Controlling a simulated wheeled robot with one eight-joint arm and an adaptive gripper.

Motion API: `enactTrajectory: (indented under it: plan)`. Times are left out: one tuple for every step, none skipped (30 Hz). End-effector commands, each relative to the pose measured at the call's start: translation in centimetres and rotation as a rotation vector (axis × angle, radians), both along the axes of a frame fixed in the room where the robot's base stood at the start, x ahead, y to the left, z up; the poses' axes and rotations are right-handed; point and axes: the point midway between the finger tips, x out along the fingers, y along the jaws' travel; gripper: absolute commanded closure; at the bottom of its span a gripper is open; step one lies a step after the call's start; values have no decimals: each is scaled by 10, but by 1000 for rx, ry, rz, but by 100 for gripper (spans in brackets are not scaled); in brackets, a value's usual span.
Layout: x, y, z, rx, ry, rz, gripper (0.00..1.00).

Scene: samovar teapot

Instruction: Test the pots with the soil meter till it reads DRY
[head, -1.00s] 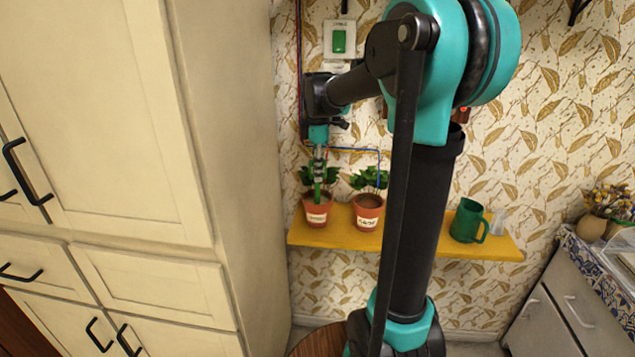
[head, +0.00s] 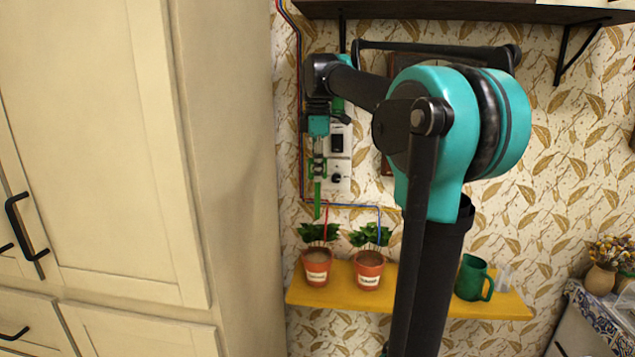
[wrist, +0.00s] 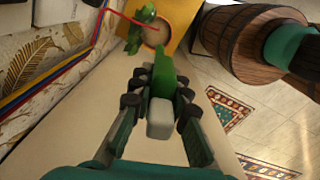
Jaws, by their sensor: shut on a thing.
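My gripper (head: 318,165) is shut on the green soil meter (head: 317,198), which hangs upright above the left pot. In the wrist view the gripper (wrist: 160,102) has its fingers on both sides of the meter (wrist: 163,75), with a pale block at its near end. Its reading cannot be made out. The left pot (head: 317,279) and right pot (head: 369,279) are terracotta, each with a leafy plant, soil and a white label too small to read. A pot's soil (wrist: 155,33) shows beyond the meter in the wrist view.
The pots stand on a yellow shelf (head: 415,301) with a green mug (head: 471,280) and a clear glass. A red wire reaches the left pot, a blue one the right. Wall switches (head: 337,140) are behind the gripper. A tall cream cabinet (head: 220,150) stands close left.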

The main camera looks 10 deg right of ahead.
Motion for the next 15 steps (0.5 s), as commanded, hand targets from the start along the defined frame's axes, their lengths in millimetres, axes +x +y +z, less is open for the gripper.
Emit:
enactTrajectory:
  plan:
    - [0,0,5,0,0,0,100]
    - [0,0,8,0,0,0,100]
    - [0,0,11,0,0,0,100]
    - [0,0,14,0,0,0,100]
    - [0,0,16,0,0,0,100]
    - [0,0,20,0,0,0,100]
    - [0,0,23,0,0,0,100]
    - [0,0,26,0,0,0,100]
    - [0,0,29,0,0,0,100]
    - [0,0,32,0,0,0,100]
    - [0,0,35,0,0,0,100]
    - [0,0,38,0,0,0,100]
    - [0,0,41,0,0,0,100]
    - [0,0,44,0,0,0,100]
    - [0,0,47,0,0,0,100]
